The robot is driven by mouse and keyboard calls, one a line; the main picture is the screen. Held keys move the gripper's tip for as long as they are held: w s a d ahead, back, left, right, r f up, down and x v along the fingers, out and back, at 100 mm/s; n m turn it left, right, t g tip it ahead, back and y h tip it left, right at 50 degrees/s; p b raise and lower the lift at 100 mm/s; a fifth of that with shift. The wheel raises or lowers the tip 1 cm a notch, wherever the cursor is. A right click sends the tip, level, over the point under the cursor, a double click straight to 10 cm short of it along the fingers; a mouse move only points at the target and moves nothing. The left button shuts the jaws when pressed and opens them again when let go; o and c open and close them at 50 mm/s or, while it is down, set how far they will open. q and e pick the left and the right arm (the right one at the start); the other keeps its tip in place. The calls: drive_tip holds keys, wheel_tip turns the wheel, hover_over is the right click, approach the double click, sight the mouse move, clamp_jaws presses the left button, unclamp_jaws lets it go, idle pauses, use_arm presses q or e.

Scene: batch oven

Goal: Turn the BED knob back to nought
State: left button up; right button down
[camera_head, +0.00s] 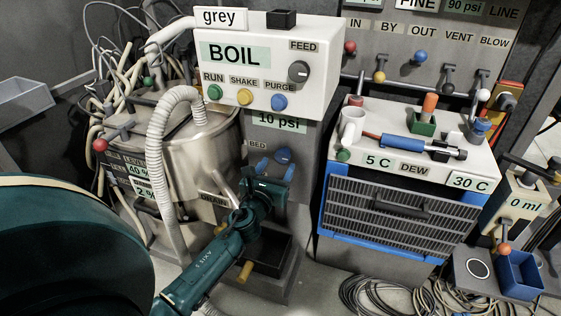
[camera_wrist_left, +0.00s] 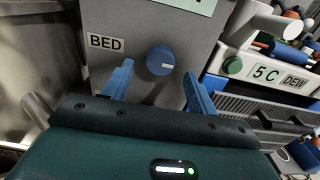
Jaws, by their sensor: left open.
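The BED knob is a round blue dial (camera_wrist_left: 160,60) on a grey panel, to the right of the BED label (camera_wrist_left: 105,42) in the left wrist view. A pale mark on its face points to the right. In the head view the knob (camera_head: 283,155) shows below the 10 psi display. My left gripper (camera_wrist_left: 158,88) is open, its two blue fingers apart and nothing between their tips. The knob shows just beyond the fingertips, between them in the picture; no contact is visible. In the head view my left gripper (camera_head: 275,170) is just below the knob. My right gripper is not in view.
The white BOIL box (camera_head: 330,45) overhangs above the knob. A steel vessel (camera_head: 190,150) with a ribbed hose stands to the left. The DEW unit (camera_head: 400,200) stands to the right, with a mug (camera_head: 352,125) on top. A dark tray (camera_head: 270,250) sits below the gripper.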

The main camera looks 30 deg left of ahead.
sight(281, 159)
use_arm(q)
drive_tip(key=shift+x, duration=1.8)
drive_tip(key=shift+c, duration=0.6)
drive_tip(key=c, duration=0.8)
drive_tip(key=shift+c, duration=0.2)
